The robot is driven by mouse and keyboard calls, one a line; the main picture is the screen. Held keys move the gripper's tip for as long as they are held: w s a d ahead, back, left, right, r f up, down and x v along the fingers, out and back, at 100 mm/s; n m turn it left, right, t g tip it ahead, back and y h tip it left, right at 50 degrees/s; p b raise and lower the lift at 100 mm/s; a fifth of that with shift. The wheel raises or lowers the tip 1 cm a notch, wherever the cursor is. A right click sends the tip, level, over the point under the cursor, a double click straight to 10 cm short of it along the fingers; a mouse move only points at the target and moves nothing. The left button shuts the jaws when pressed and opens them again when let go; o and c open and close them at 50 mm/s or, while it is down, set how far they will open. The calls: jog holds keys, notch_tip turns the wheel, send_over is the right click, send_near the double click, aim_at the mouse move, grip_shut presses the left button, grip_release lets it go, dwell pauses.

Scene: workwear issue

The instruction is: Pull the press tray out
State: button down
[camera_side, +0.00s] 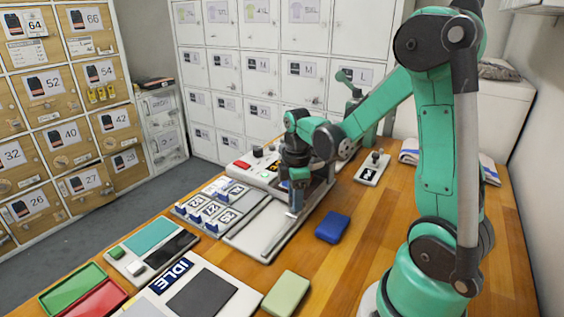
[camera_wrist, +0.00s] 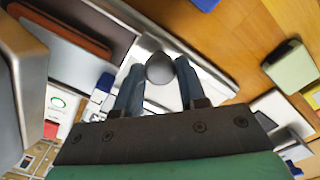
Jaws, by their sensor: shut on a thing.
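The press tray (camera_side: 262,232) is a long pale grey tray with a raised rim. It extends from beneath the press toward the front of the wooden table. My gripper (camera_side: 295,203) is low over the tray's right side, pointing down. In the wrist view, my gripper (camera_wrist: 160,80) has its two blue-grey fingers on either side of a round grey knob (camera_wrist: 160,66), shut on it. The pale tray (camera_wrist: 205,79) shows behind the fingers. My arm and gripper hide part of the press.
A blue block (camera_side: 332,227) lies right of the tray, and a pale green block (camera_side: 286,295) lies in front. Numbered blocks (camera_side: 212,204) sit in a holder on the left. A panel with buttons (camera_side: 256,168) is behind. Bare wood lies to the right.

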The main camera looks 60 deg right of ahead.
jog(key=a, duration=1.2)
jog(key=shift+a, duration=0.1)
jog(key=c, duration=0.8)
grip_release()
jog(key=shift+r, duration=0.15)
jog(key=shift+r, duration=3.6)
